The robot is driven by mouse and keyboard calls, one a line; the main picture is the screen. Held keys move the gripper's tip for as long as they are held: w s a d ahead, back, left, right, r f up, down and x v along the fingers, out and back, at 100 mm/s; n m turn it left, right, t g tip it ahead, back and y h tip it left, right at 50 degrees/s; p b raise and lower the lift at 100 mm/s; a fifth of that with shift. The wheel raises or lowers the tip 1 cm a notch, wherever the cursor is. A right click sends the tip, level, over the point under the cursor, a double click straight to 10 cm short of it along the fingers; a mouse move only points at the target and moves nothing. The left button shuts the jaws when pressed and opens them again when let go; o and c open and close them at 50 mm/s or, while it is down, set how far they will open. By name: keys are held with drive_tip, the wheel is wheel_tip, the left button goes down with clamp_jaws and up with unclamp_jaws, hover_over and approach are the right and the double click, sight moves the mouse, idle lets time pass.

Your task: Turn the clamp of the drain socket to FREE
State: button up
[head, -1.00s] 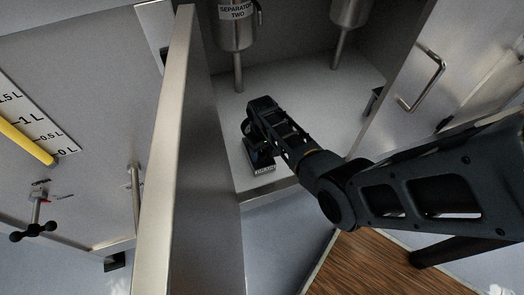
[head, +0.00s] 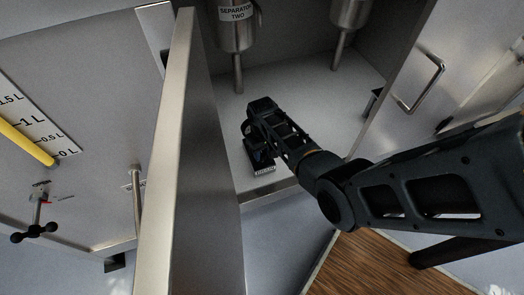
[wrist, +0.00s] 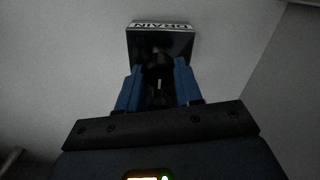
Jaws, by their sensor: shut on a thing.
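The drain socket (wrist: 160,40) is a dark block with a white DRAIN label, at the top middle of the wrist view. In the head view its labelled edge (head: 264,170) shows on the cabinet floor, below my wrist. The clamp (wrist: 158,76) is a dark piece in front of the socket with a small pale mark on it. My gripper (wrist: 158,88) has its blue fingers on both sides of the clamp and is shut on it. In the head view my gripper is mostly hidden by my arm. No FREE marking can be read.
An open cabinet door (head: 170,150) stands left of my arm. A vessel labelled SEPARATOR TWO (head: 236,28) and a second vessel (head: 349,14) hang above the cabinet floor (head: 300,95). A level scale (head: 30,122) and a black-handled valve (head: 34,232) are at the left.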

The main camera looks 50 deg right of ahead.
drive_tip(key=m+p, duration=0.1)
drive_tip(key=m, duration=0.3)
drive_tip(key=shift+r+m+p, duration=0.1)
drive_tip(key=shift+m+p, duration=0.2)
drive_tip(key=shift+p, duration=0.05)
drive_tip(key=m+p, duration=0.1)
drive_tip(key=m, duration=0.8)
drive_tip(key=shift+p, duration=0.3)
drive_tip(key=shift+m, duration=1.8)
drive_tip(key=o, duration=1)
drive_tip(key=shift+o, duration=0.2)
